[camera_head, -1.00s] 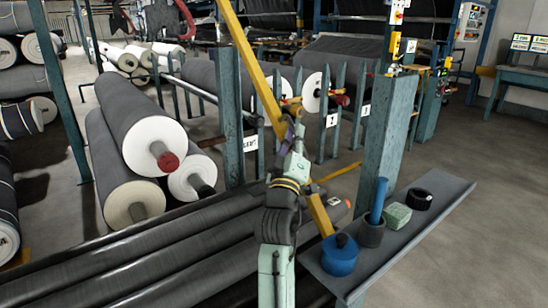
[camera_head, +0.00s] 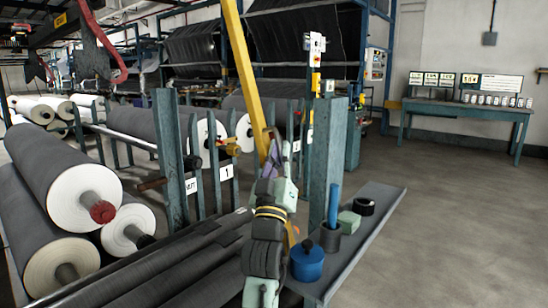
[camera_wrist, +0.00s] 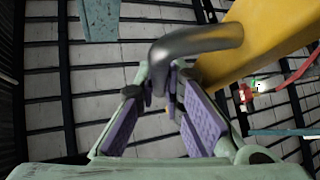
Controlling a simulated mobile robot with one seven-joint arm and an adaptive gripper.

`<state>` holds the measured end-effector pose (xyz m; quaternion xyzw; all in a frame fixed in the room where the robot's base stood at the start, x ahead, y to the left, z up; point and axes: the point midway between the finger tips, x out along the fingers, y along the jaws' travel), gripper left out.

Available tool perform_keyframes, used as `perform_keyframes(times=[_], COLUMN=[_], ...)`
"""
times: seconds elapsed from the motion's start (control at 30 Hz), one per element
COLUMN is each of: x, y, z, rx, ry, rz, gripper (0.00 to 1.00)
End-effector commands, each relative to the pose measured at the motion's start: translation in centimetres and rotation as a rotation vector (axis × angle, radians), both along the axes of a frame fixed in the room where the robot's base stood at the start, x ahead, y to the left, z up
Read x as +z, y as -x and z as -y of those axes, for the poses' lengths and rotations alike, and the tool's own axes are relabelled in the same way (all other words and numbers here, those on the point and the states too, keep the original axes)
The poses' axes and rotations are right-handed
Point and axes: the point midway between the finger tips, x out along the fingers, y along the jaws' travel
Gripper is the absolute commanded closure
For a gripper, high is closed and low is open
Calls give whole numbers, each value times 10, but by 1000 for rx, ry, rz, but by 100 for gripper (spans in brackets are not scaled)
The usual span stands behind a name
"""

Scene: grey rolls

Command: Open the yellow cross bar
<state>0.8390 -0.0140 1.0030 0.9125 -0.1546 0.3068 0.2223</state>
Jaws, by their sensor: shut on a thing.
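The yellow cross bar (camera_head: 246,72) is raised and stands steeply, leaning a little to the left, running out of the top of the head view. In the wrist view the bar (camera_wrist: 258,38) crosses the upper right, with a bent grey metal handle (camera_wrist: 196,43) attached to it. My gripper (camera_head: 272,158) is at the bar's lower part in the head view. In the wrist view my gripper (camera_wrist: 165,92), with purple finger pads, is shut on the end of the handle. My arm hides the bar's lower end in the head view.
A teal post (camera_head: 326,150) stands just right of my gripper. A grey shelf (camera_head: 375,200) holds a blue pot (camera_head: 306,264), a dark cup (camera_head: 330,238) and a green block (camera_head: 349,221). Large grey rolls (camera_head: 55,175) lie at the left. Open floor (camera_head: 450,215) is at the right.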

Motion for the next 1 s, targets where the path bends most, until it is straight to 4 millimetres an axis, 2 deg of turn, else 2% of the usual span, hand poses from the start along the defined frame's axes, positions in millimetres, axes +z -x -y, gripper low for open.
perform_keyframes(times=[0.3,0.33,0.43,0.77,1.0], x=[1,1,1,-1,-22], y=[1,1,0,1,24], z=[-1,-1,-1,0,-6], rx=[3,3,2,0,3], ry=[-1,-1,0,0,1], rz=[3,3,3,0,-1], gripper=[100,89,82,82,82])
